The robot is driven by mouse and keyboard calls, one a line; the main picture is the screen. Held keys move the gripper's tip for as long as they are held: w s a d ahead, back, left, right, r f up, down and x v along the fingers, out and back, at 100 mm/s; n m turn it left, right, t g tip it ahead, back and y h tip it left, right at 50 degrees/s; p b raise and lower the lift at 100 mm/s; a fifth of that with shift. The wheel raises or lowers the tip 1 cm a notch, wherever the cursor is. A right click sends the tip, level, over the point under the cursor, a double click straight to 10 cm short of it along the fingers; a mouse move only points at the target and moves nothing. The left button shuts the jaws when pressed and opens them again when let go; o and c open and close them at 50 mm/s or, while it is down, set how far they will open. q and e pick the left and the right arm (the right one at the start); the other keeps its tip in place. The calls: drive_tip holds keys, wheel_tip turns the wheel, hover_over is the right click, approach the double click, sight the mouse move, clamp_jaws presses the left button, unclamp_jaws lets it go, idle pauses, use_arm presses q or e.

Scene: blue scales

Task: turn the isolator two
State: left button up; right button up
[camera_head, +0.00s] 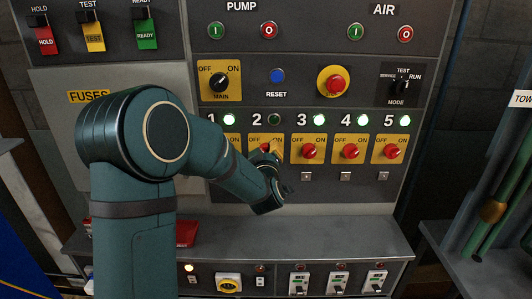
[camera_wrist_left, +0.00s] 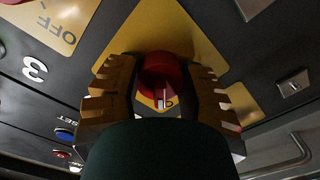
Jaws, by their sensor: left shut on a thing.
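Isolator two is a red rotary knob (camera_head: 265,147) on a yellow plate, under the number 2 on the grey panel. Its lamp (camera_head: 274,119) is dark green, while the lamps over the other isolators glow. My left gripper (camera_head: 274,155) is at this knob and covers part of it. In the left wrist view, the red knob (camera_wrist_left: 162,76) sits between the two toothed fingers of my left gripper (camera_wrist_left: 163,90), which are shut on it. The knob's exact angle is hard to tell. My right gripper is not in view.
Isolator three (camera_head: 308,151) is close on the right, with isolators four (camera_head: 350,151) and five (camera_head: 391,151) beyond. The main switch (camera_head: 219,81), blue reset button (camera_head: 278,76) and red stop button (camera_head: 335,83) are above. A ledge (camera_head: 310,238) juts out below.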

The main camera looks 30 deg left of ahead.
use_arm(q)
drive_tip(key=shift+r, duration=0.1)
drive_tip(key=o, duration=1.2)
drive_tip(key=shift+o, duration=0.2)
drive_tip(key=shift+s, duration=0.1)
drive_tip(key=v, duration=1.2)
